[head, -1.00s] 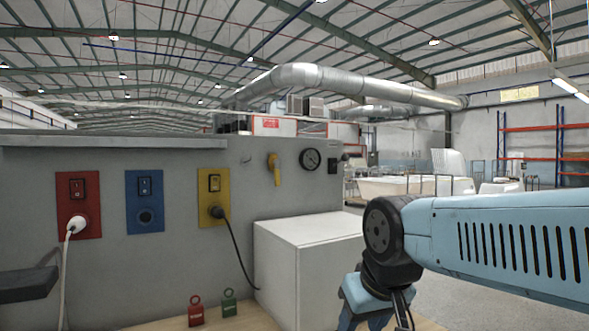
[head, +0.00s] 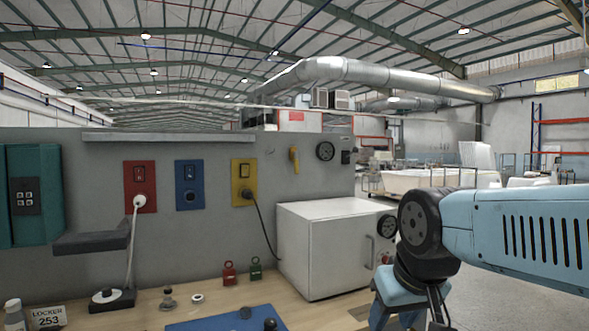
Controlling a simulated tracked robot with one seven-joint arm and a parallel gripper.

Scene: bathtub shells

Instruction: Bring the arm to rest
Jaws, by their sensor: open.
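My blue arm (head: 510,232) reaches in from the right edge of the head view. Its dark round joint (head: 420,225) is in front of the right side of the white box-shaped oven (head: 325,250). Below that joint, a blue wrist part (head: 400,295) with dark cables points down and leaves the picture at the bottom edge. My gripper's fingers are below the frame and hidden. I cannot see anything held.
A wooden bench (head: 150,306) holds a blue mat (head: 225,320), red (head: 229,273) and green (head: 256,268) padlock-shaped pieces and a "LOCKER 253" sign (head: 48,317). A grey panel (head: 100,170) with switches and sockets stands behind. Bathtub shells (head: 430,180) stand far right.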

